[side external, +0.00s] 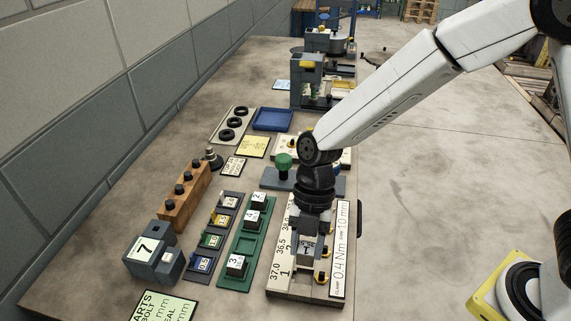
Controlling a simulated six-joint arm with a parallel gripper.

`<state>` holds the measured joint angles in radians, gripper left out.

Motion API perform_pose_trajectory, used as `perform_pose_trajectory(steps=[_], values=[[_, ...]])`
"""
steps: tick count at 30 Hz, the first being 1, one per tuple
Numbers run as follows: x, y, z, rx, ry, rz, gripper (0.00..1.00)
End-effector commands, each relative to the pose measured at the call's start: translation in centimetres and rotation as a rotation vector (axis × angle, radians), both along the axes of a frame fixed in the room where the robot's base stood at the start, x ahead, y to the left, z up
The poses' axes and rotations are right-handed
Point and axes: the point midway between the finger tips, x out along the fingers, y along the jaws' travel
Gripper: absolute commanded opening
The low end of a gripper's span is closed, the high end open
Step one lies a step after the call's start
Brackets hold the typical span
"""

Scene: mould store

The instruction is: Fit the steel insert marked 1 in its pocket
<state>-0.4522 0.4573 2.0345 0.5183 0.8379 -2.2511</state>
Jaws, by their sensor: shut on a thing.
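My gripper (307,238) points down over a pale board (279,289) and is shut on a small steel insert (307,249), a light block with a dark mark that is too small to read surely. The insert is at or just above the board's left-centre part. I cannot tell whether it is in a pocket, as my gripper and wrist hide part of the board. The board has printed numbers on its left strip, a torque label on its right strip and small yellow-and-black parts beside the pockets. A green tray (251,230) left of the board holds inserts marked 2, 4 and 3.
A dark rack (203,262) with coloured labelled pieces lies left of the green tray. A wooden block with black knobs (183,197) and a grey block marked 7 (152,258) stand farther left. A green knob (284,162) and blue tray (273,119) are behind.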

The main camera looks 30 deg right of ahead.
Motion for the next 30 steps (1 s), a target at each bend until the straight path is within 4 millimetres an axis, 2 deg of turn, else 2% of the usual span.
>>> perform_pose_trajectory(steps=[17, 30], values=[[0.0, 0.0, -0.8, 0.0, 0.0, 0.04, 0.0], [0.0, 0.0, -3.5, -0.001, -0.001, 0.039, 0.0]])
